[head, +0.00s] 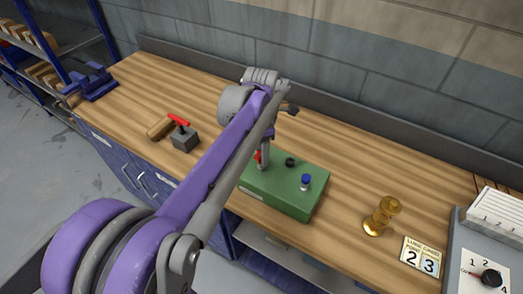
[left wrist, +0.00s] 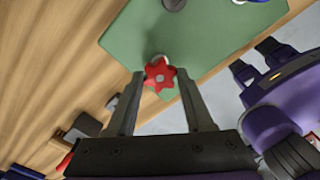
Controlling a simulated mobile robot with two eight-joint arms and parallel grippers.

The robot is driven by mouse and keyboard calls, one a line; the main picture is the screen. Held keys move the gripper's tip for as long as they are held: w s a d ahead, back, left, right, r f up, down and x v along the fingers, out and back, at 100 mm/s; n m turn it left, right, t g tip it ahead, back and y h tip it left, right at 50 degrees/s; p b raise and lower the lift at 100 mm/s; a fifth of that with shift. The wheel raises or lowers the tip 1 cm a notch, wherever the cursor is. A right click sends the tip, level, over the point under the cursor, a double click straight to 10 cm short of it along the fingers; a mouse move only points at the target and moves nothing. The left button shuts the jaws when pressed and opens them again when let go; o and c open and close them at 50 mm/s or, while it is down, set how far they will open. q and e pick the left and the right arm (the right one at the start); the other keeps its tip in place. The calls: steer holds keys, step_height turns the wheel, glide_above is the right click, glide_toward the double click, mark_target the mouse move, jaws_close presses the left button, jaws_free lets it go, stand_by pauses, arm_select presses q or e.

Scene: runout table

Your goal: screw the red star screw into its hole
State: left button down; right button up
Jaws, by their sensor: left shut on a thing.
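The green block (head: 275,195) sits on the wooden table near its front edge. A black knob (head: 290,161) and a blue-topped knob (head: 306,182) stand on its top. My left gripper (head: 262,163) points down at the block's left end. It is shut on the red star screw (left wrist: 159,75), which shows between the fingertips in the left wrist view. In the head view only a bit of red (head: 257,156) shows beside the gripper. The screw's shaft and hole are hidden, so I cannot tell how far in it sits.
A grey block with a red handle (head: 183,135) and a wooden piece (head: 160,128) lie left of my arm. Brass discs (head: 382,215), a number card (head: 423,257) and a grey dial box (head: 480,270) stand right. The table between the green block and brass discs is clear.

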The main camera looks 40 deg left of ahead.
arm_select(q)
steer(key=m, duration=0.4)
steer(key=shift+m, duration=0.3)
stand_by(0.3)
steer(key=shift+m, duration=0.7)
steer(key=shift+c, duration=1.6)
jaws_free()
steer(key=shift+m, duration=0.3)
steer(key=shift+w+r+p, duration=0.1)
steer(key=shift+r+p, duration=1.4)
steer(key=shift+r, duration=1.55)
arm_select(e)
steer(key=shift+t, duration=0.3)
steer(key=w+r, duration=0.1)
steer(key=r, duration=0.1)
steer(key=w+r, duration=0.1)
steer(key=r, duration=0.1)
steer(key=shift+w+r, duration=0.2)
